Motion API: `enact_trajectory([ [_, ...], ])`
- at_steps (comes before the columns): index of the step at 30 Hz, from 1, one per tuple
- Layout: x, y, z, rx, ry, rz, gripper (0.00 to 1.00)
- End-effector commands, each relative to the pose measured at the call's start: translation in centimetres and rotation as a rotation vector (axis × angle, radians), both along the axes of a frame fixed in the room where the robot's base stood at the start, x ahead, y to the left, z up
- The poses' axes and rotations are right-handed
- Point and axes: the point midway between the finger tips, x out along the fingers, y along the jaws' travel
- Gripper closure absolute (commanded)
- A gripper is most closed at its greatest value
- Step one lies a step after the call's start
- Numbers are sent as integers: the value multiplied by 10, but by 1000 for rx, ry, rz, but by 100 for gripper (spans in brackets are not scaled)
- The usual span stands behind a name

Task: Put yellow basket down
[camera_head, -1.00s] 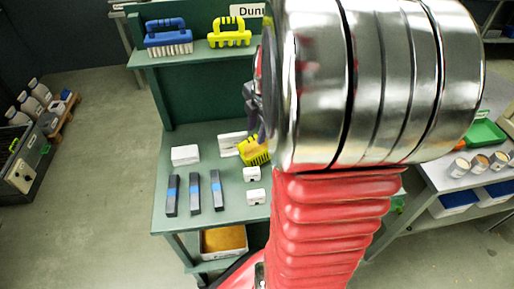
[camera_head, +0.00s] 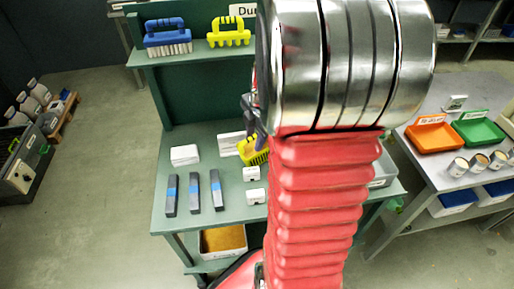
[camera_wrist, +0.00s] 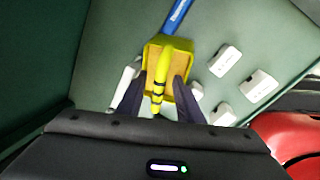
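The yellow basket (camera_head: 256,154) is at the green workbench (camera_head: 190,138), just below my gripper (camera_head: 250,112) in the head view, and partly hidden by my arm. In the wrist view the basket (camera_wrist: 170,48) has tan contents and a yellow handle with dark bands (camera_wrist: 160,88). The handle lies between the two dark fingers of my gripper (camera_wrist: 157,86), with gaps visible on both sides. The fingers stand apart. The basket looks level with the worktop, but its underside is hidden, so contact is hard to tell.
White boxes (camera_head: 185,155) and small white blocks (camera_head: 256,196) stand close to the basket. Dark bars with blue bands (camera_head: 194,192) lie at the left. Another table (camera_head: 450,178) stands right.

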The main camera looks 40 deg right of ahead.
Motion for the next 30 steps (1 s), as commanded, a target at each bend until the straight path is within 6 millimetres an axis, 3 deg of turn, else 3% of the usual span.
enact_trajectory([
  [14,0,0,0,0,0,0,100],
  [30,0,0,1,0,0,-1,100],
])
